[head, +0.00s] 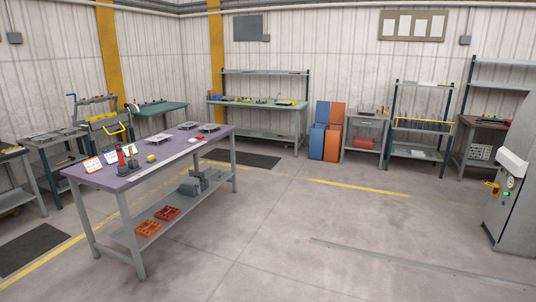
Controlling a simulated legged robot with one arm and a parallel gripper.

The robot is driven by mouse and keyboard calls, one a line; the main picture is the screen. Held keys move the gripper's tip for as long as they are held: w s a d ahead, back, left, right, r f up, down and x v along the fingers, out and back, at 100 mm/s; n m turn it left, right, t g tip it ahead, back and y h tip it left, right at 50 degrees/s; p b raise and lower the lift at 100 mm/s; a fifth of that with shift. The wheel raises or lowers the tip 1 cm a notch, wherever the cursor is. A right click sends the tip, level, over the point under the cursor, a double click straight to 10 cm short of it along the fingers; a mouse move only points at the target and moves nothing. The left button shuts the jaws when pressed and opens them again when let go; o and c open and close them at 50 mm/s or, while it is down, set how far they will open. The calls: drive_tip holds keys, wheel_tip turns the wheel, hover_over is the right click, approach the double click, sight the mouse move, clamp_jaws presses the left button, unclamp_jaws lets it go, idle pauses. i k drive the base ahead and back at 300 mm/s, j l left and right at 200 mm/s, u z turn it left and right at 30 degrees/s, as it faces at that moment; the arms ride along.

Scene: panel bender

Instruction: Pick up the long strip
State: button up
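A long, thin grey strip (420,264) runs across the concrete floor at the lower right, from near the middle out to the right edge; I cannot tell whether it is a loose piece or part of the floor. A long pale narrow strip (165,165) also shows along the near edge of the purple-topped workbench (98,180); its exact ends are hard to make out. My gripper is not in view.
The bench also holds several flat grey parts (187,126), a yellow item (151,158) and small cards (93,164). Orange and red trays (148,228) sit on its lower shelf. A grey machine (510,200) stands at right. The middle floor is clear.

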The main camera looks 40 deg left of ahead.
sight(140, 174)
drive_tip(key=u, duration=2.2)
drive_tip(key=i+j+u, duration=0.4)
drive_tip(key=i+j, duration=0.2)
drive_tip(key=j, duration=0.25)
drive_tip(key=i+j+u, duration=0.4)
drive_tip(key=i+j, duration=0.25)
drive_tip(key=i+z, duration=0.35)
drive_tip(key=i, duration=0.15)
drive_tip(key=i+j+z, duration=0.15)
drive_tip(key=i+z, duration=0.15)
drive_tip(key=i, duration=0.2)
drive_tip(key=i+j+z, duration=0.35)
drive_tip(key=i+l+z, duration=0.25)
drive_tip(key=i+z, duration=0.2)
drive_tip(key=i, duration=0.6)
drive_tip(key=i+j+z, duration=0.15)
drive_tip(key=i+z, duration=0.25)
drive_tip(key=i, duration=0.6)
drive_tip(key=i+j+z, duration=0.1)
drive_tip(key=i, duration=0.4)
drive_tip(key=i+j, duration=0.25)
drive_tip(key=i, duration=0.25)
drive_tip(key=i+j+z, duration=0.15)
drive_tip(key=i, duration=0.3)
drive_tip(key=i+j+z, duration=0.1)
drive_tip(key=i+j, duration=0.15)
drive_tip(key=i, duration=0.25)
